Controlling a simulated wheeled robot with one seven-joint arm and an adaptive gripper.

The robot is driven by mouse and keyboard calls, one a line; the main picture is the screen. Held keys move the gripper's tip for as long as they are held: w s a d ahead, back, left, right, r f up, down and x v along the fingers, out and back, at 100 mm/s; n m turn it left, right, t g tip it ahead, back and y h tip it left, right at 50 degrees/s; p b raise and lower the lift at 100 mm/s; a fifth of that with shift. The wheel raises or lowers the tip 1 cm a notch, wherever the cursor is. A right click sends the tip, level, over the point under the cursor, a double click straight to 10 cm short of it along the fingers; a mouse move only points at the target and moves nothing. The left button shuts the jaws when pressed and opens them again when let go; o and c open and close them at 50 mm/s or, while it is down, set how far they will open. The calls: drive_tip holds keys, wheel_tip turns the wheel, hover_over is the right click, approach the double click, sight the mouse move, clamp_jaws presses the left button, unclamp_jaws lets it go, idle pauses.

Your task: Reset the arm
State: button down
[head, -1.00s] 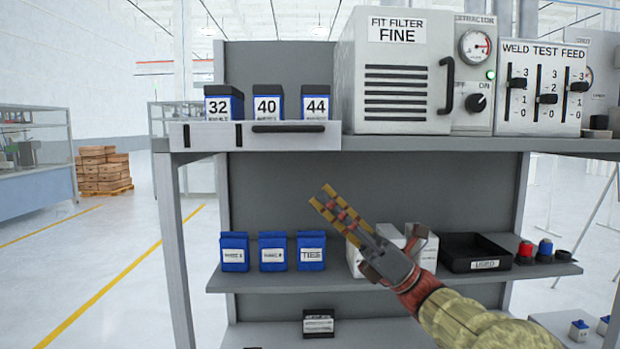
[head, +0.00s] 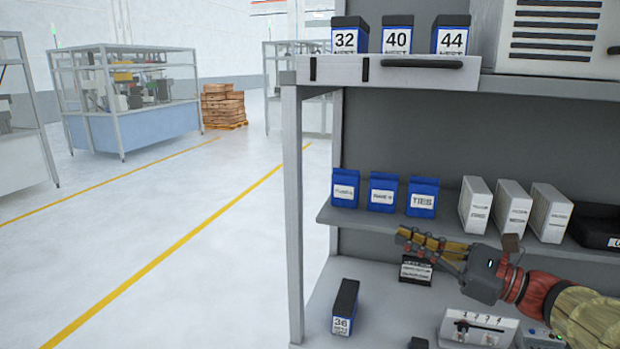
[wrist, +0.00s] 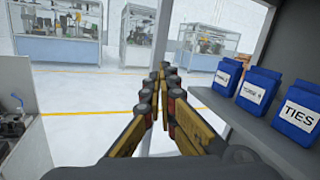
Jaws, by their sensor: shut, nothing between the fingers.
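My gripper (head: 420,241) is at the lower right of the head view, in front of the shelf unit and below the level of the middle shelf's boxes. Its yellow fingers point left and are closed together with nothing between them. In the wrist view my gripper (wrist: 160,90) points toward the open floor, with the middle shelf close on its right. My arm comes in from the lower right corner.
The middle shelf (head: 345,219) holds blue boxes (head: 383,194), white boxes (head: 512,212) and a black tray (head: 597,230). A black box labelled 36 (head: 345,306) stands on the lower shelf. A shelf post (head: 294,215) stands left of my gripper. Open floor (head: 170,260) lies further left.

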drive_tip(key=s+a+f+n+g+h, duration=0.2)
drive_tip(key=s+f+n+g+h, duration=0.15)
drive_tip(key=s+f+n, duration=0.5)
drive_tip(key=s+a+f+n+g+h, duration=0.1)
drive_tip(key=s+f+n+g+h, duration=0.3)
drive_tip(key=f, duration=0.8)
drive_tip(key=s+d+f+n+h, duration=0.3)
drive_tip(key=s+d+n+h, duration=0.3)
drive_tip(key=s+n+h, duration=0.4)
drive_tip(key=shift+n+t+y, duration=0.25)
drive_tip(key=shift+t+y, duration=0.7)
drive_tip(key=s+a+r, duration=0.1)
drive_tip(key=a+r, duration=0.1)
drive_tip(key=a, duration=0.1)
drive_tip(key=shift+s+r, duration=0.35)
drive_tip(key=shift+s, duration=0.05)
